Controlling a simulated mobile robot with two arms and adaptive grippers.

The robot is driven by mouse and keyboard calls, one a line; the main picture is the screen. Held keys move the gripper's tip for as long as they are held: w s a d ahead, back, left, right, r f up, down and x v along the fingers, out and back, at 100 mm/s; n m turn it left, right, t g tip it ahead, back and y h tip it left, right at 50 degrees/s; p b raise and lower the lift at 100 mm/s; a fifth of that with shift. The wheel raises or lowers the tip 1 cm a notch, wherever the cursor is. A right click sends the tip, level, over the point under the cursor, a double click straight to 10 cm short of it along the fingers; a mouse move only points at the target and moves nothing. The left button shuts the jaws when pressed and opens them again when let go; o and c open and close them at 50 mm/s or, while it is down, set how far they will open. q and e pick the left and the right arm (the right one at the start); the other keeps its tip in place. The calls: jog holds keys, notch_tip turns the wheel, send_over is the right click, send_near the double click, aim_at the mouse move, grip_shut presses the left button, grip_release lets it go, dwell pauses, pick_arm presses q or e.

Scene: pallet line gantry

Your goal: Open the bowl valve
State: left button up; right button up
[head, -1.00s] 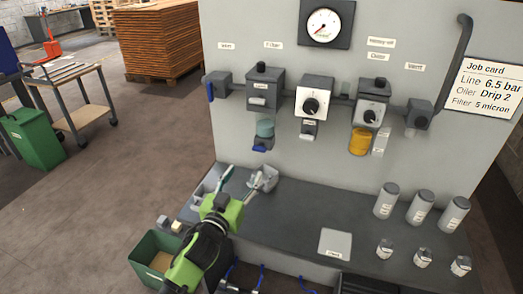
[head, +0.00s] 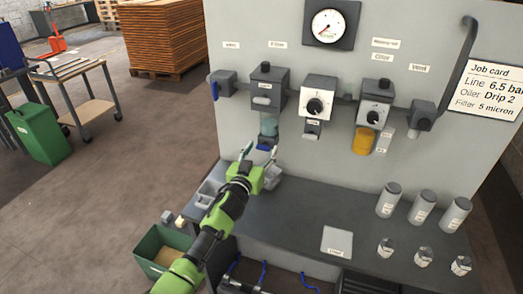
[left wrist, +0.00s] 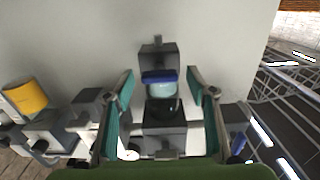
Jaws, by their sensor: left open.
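The filter (head: 267,88) is a dark block on the grey panel with a teal bowl (head: 268,126) under it. The blue bowl valve (head: 264,148) is at the bowl's lower end, partly hidden by my fingers in the head view. My left gripper (head: 259,158) is open and empty just below and in front of it. In the left wrist view the blue valve (left wrist: 160,76) and bowl (left wrist: 161,91) show between the two teal-padded fingers, with a gap on each side. I cannot tell how near the fingertips are in depth. My right gripper is not in view.
The regulator (head: 318,98) and the oiler with its yellow bowl (head: 361,140) are to the right of the filter. A grey shelf (head: 300,215) with canisters and a white pad (head: 338,241) lies below. A green bin (head: 150,252) stands at lower left.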

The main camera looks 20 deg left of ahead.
pick_arm(q)
jog(key=shift+c, duration=0.7)
jog(key=c, duration=0.9)
jog(key=shift+c, duration=0.2)
